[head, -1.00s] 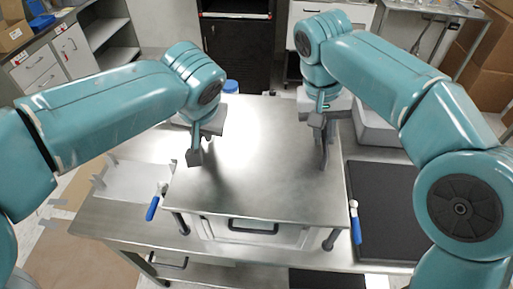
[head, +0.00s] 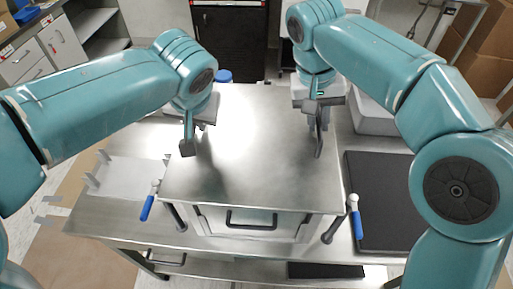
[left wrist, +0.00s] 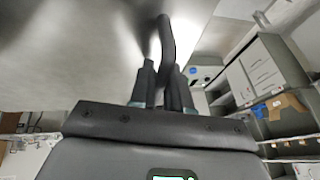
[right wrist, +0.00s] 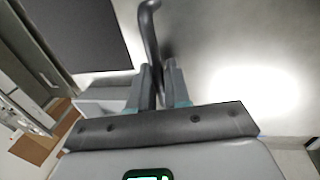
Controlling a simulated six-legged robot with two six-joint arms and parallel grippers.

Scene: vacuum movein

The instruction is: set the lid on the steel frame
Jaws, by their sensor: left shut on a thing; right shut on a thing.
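The lid (head: 250,130) is a large flat steel plate. It lies about level over the steel frame (head: 332,230), whose dark front corner posts show below its front edge. I cannot tell whether lid and frame touch. My left gripper (head: 188,147) is shut on the lid's left handle, a dark curved bar that shows in the left wrist view (left wrist: 166,40). My right gripper (head: 319,142) is shut on the right handle, also dark and curved in the right wrist view (right wrist: 149,25). The lid hides most of the frame.
A white front panel with a dark handle (head: 252,222) is under the lid. Blue-handled clamps stand at left (head: 147,208) and right (head: 355,222). A black mat (head: 385,205) lies on the steel bench (head: 110,215) at right. A grey box (head: 372,118) stands behind it.

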